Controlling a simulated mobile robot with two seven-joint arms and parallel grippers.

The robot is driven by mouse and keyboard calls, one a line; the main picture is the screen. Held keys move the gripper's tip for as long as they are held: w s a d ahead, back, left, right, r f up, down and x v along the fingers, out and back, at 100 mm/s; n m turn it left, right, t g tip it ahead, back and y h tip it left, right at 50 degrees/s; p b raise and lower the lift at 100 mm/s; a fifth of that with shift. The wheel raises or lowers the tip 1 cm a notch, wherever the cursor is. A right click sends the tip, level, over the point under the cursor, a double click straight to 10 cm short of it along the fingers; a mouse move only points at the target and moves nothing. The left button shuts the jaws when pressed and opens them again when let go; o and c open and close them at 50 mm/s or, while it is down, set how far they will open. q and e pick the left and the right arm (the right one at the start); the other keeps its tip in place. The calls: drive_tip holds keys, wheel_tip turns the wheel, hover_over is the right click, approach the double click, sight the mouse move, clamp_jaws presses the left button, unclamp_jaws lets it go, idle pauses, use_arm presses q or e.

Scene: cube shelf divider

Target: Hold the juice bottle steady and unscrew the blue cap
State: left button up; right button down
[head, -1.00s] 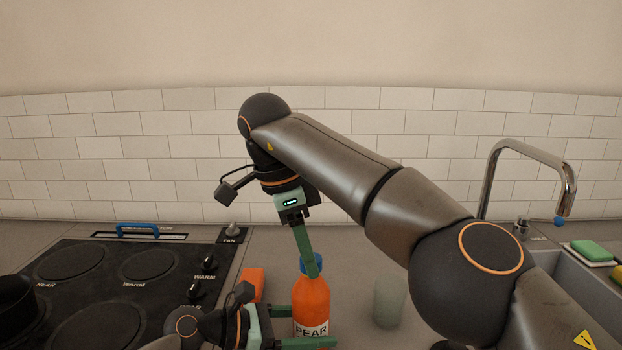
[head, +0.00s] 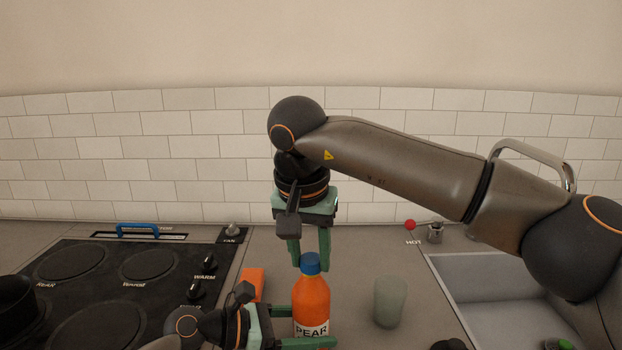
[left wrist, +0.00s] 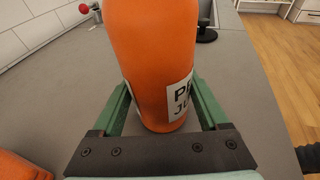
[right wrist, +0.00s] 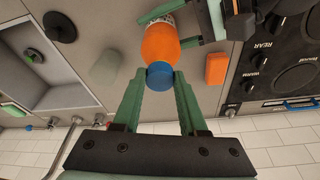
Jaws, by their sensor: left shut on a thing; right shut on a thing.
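The orange juice bottle (head: 311,299) stands upright on the counter, its label partly reading PEAR. It fills the middle of the left wrist view (left wrist: 150,55). My left gripper (head: 312,328) is shut around the bottle's lower body, one finger on each side. The blue cap (head: 311,264) sits on top of the bottle and also shows in the right wrist view (right wrist: 160,75). My right gripper (head: 310,262) comes from above, its green fingers shut on the cap from both sides.
A pale green cup (head: 389,302) stands right of the bottle. An orange block (head: 252,284) lies to its left, beside the black stove (head: 110,290). The sink (head: 500,290) is at the right. Counter between bottle and cup is clear.

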drive_tip(key=n+y, duration=0.1)
drive_tip(key=n, duration=0.3)
drive_tip(key=shift+d, duration=0.2)
drive_tip(key=shift+w+v, duration=0.25)
drive_tip(key=shift+v, duration=0.8)
drive_tip(key=shift+w+v, duration=0.25)
drive_tip(key=shift+v, duration=0.75)
drive_tip(key=shift+w+v, duration=0.25)
drive_tip(key=shift+v, duration=0.7)
drive_tip(key=shift+a+r, duration=0.1)
drive_tip(key=shift+r, duration=0.05)
use_arm(q)
drive_tip(key=o, duration=1.4)
drive_tip(key=shift+o, duration=0.2)
drive_tip(key=shift+a, duration=0.15)
